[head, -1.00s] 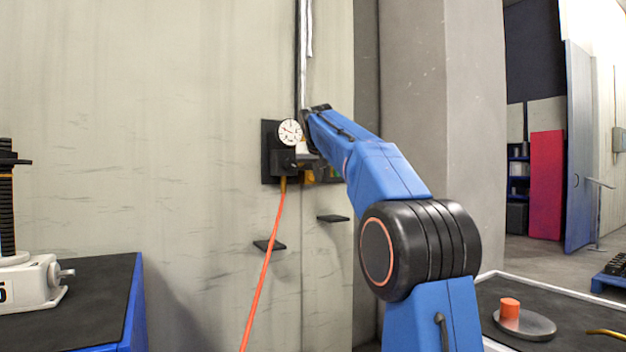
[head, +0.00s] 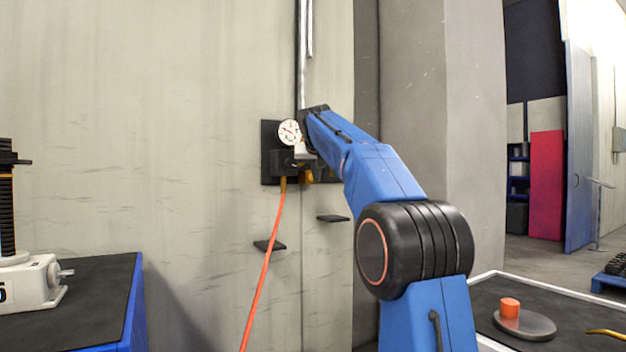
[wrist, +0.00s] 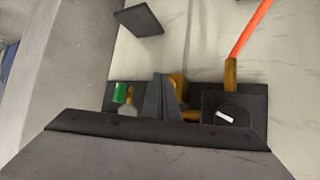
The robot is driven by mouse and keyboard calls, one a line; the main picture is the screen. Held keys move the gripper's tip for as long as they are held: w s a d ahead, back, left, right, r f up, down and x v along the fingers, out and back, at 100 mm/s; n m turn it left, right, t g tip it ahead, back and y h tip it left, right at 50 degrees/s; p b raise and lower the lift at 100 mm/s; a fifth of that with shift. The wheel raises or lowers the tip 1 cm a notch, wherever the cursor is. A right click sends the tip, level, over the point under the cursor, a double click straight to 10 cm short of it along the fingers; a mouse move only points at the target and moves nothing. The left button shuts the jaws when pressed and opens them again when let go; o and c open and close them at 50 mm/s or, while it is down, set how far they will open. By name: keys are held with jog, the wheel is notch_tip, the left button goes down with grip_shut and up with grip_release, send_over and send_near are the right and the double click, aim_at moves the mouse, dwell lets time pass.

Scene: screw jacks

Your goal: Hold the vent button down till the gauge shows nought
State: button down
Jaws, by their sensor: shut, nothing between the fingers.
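The round white gauge (head: 290,132) is on a dark panel (head: 268,165) on the wall in the head view. Its needle is too small to read. My gripper (head: 305,155) is at the panel, just right of and below the gauge. In the wrist view its fingers (wrist: 164,88) are together and empty, in front of the panel between a green piece (wrist: 119,92) and brass fittings (wrist: 178,88). I cannot tell whether the fingertips touch anything. I cannot make out the vent button for certain; my fingers and arm hide part of the panel.
An orange hose (head: 266,265) hangs from the panel. A dark knob with a white mark (wrist: 226,117) sits beside the brass fittings. Two small dark ledges (head: 269,245) (head: 333,218) jut from the wall below. A screw jack (head: 28,270) stands on the left bench.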

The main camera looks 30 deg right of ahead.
jog(key=shift+w, duration=0.5)
dwell(0.5)
jog(key=shift+s, duration=0.15)
dwell(1.8)
jog(key=shift+s, duration=0.8)
jog(key=shift+s, duration=0.1)
jog(key=shift+s+d, duration=0.1)
jog(key=shift+s, duration=2.3)
jog(key=s+a+f+n+g+y, duration=0.1)
jog(key=s+a+f, duration=0.6)
jog(key=s+f, duration=0.8)
jog(key=s+a+f+n+g+y, duration=0.2)
jog(key=s+a+f, duration=0.5)
jog(key=s+f, duration=0.9)
jog(key=s+a+f+n+g+y, duration=0.1)
jog(key=s+a+f, duration=0.7)
jog(key=s+f, duration=0.8)
jog(key=shift+s+f+n+g+y, duration=0.35)
jog(key=shift+n+y, duration=0.25)
jog(key=shift+n, duration=0.2)
